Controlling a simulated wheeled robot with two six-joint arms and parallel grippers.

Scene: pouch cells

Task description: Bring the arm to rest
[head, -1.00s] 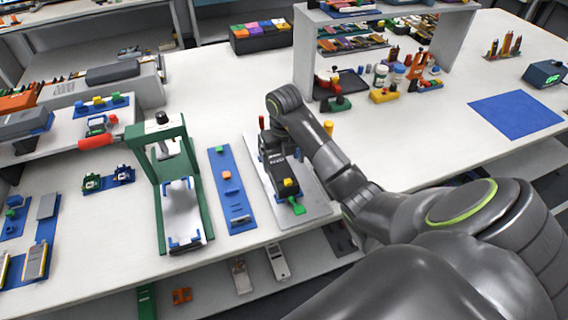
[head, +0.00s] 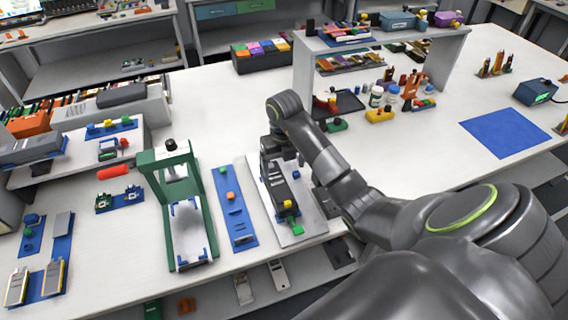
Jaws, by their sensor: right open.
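My right arm (head: 350,190) reaches in from the right and bends down at its wrist. My right gripper (head: 288,158) is small and partly hidden behind the wrist link; it is open. It hangs over the back part of a dark device (head: 273,188) with yellow and green parts at its front, on a grey plate (head: 312,238). I cannot tell whether the fingertips touch the device. No object shows between the fingers. My left gripper is not in view.
A green press frame (head: 147,163) and a blue strip (head: 241,240) stand left of the plate. A shelf unit (head: 450,55) stands behind the arm. Silver pouch cells (head: 53,277) lie at front left.

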